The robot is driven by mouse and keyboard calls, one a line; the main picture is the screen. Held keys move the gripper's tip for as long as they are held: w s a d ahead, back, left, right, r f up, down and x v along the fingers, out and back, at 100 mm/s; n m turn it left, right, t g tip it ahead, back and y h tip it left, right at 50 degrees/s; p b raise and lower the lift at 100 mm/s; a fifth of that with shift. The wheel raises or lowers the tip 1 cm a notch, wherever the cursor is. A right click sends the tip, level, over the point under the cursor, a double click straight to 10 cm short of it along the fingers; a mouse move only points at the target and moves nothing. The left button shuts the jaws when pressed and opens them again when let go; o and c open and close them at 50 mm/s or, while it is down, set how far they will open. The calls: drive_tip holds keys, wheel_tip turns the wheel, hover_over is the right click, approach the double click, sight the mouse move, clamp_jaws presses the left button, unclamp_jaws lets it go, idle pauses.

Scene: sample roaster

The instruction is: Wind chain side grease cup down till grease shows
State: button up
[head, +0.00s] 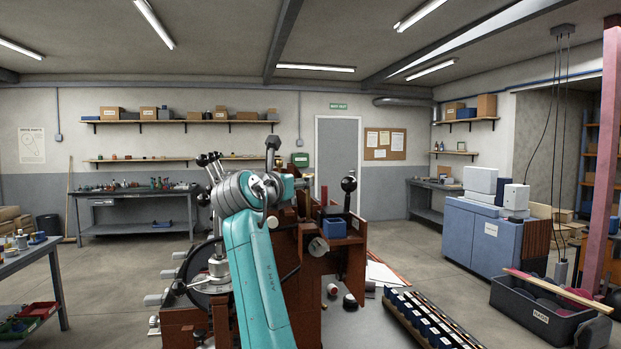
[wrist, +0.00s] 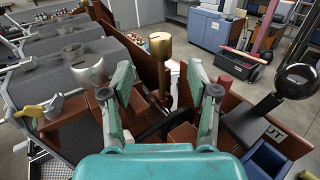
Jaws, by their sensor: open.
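My gripper (wrist: 166,86) is open and empty in the wrist view, with its two teal fingers spread. A brass cup-shaped cap (wrist: 160,44) on a stem stands upright beyond the fingers, in line with the gap between them and apart from both. A dark red cap (wrist: 225,82) shows just beside the right fingertip; I cannot tell whether they touch. I cannot tell which cap is the chain side grease cup, and no grease is visible. In the head view my teal arm reaches over the red-brown machine (head: 335,262) and largely hides the gripper.
A black ball-topped lever (wrist: 297,76) rises at the right in the wrist view, close to the gripper. A blue box (head: 334,228) sits on the machine. A long tray of small boxes (head: 412,312) lies to the right. Open floor shows behind the machine.

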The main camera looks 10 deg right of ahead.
drive_tip(key=x, duration=0.9)
clamp_jaws()
